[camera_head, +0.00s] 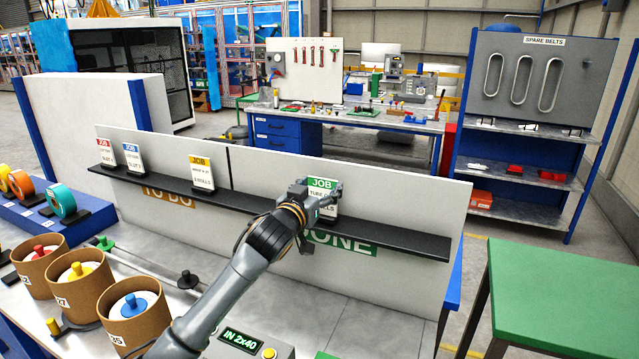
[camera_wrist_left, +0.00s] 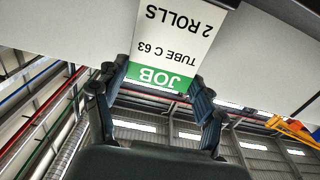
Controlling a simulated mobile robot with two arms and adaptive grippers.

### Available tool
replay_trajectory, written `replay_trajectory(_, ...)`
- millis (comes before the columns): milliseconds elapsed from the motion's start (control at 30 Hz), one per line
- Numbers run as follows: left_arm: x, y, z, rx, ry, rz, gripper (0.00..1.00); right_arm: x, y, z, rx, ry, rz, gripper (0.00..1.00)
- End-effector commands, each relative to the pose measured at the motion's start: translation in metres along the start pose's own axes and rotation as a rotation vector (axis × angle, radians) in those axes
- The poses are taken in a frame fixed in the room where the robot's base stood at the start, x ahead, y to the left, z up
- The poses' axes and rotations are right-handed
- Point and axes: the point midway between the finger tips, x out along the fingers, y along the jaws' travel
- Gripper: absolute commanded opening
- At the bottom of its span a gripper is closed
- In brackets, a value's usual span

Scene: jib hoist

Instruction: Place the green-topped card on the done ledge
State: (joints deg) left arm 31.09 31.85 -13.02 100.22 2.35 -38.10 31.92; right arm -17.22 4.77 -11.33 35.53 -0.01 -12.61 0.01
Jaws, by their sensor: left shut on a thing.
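The green-topped card (camera_head: 322,184) reads JOB and stands about upright over the black done ledge (camera_head: 410,241), on the right half of the board. My left gripper (camera_head: 318,196) is shut on it, covering part of its front. In the left wrist view the card (camera_wrist_left: 172,45) appears upside down between the two fingers (camera_wrist_left: 158,88), with "TUBE C 63" and "2 ROLLS" printed on it. The card's lower edge is near the ledge; I cannot tell if it touches. My right gripper is out of view.
Red-, blue- and yellow-topped cards (camera_head: 202,174) stand on the to-do ledge at left. The green DONE sign (camera_head: 358,245) is below the done ledge, partly behind my arm. Brown tubs (camera_head: 135,318) and tape rolls (camera_head: 62,201) stand at left. The ledge's right end is clear.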

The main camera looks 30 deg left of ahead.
Motion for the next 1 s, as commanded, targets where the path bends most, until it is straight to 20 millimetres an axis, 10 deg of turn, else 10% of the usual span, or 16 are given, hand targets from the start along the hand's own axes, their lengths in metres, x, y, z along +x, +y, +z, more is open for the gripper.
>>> replay_trajectory(300, 0.000, 0.000, 0.004, -0.001, 0.001, 0.000, 0.19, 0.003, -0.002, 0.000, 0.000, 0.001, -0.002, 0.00)
replay_trajectory(333, 0.000, 0.000, 0.003, -0.001, 0.000, 0.000, 0.76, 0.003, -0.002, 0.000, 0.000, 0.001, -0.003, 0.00)
replay_trajectory(400, 0.000, 0.000, 0.003, -0.001, 0.000, 0.000, 0.90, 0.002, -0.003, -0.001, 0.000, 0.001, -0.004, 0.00)
replay_trajectory(1000, -0.017, 0.000, 0.003, 0.000, 0.000, 0.001, 0.92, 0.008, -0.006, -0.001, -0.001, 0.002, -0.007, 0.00)
